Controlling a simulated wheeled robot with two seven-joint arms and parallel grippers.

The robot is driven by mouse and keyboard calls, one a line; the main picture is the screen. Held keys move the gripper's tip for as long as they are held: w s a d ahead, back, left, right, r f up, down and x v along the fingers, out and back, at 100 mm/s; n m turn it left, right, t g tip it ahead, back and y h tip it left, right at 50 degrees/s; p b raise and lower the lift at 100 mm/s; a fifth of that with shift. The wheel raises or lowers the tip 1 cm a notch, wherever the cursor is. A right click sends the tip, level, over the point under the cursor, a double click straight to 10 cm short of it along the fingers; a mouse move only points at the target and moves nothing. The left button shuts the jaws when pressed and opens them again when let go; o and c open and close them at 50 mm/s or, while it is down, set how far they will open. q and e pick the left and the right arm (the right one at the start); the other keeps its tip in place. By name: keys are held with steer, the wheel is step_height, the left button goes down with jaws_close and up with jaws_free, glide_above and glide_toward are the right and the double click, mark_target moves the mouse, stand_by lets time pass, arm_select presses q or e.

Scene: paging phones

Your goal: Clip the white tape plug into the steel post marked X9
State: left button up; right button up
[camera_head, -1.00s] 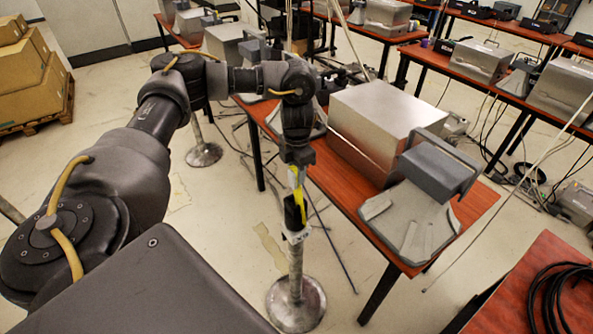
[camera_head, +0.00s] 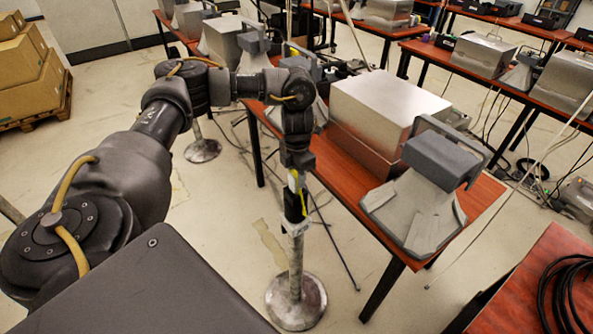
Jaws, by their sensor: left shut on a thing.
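My left gripper (camera_head: 297,163) comes down from the left arm and is shut on a slim dark plug (camera_head: 292,208) with a white band (camera_head: 292,181) near its top, which looks like the white tape plug. The plug hangs upright over the steel post (camera_head: 295,265), its lower end at the light-coloured post top (camera_head: 295,229). I cannot tell whether it is in the post or only in front of it. No X9 mark is readable. A yellow strip (camera_head: 303,202) shows beside the plug. My right gripper is not in view.
A red-brown table (camera_head: 352,188) right of the post carries a silver box (camera_head: 385,105) and a grey desk unit (camera_head: 412,215). Another round-based post (camera_head: 203,150) stands behind. Black cable (camera_head: 565,290) lies on the near right table. The floor around the post is mostly clear.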

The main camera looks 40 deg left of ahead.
arm_select(q)
steer(key=shift+f+b, duration=0.3)
steer(key=shift+f, duration=0.55)
steer(key=shift+r+p, duration=0.1)
steer(key=shift+p, duration=0.25)
stand_by(0.5)
steer(key=shift+f, duration=0.25)
steer(key=shift+r, duration=0.2)
stand_by(0.4)
steer(key=shift+r+p, duration=0.6)
steer(key=shift+p, duration=0.15)
stand_by(0.6)
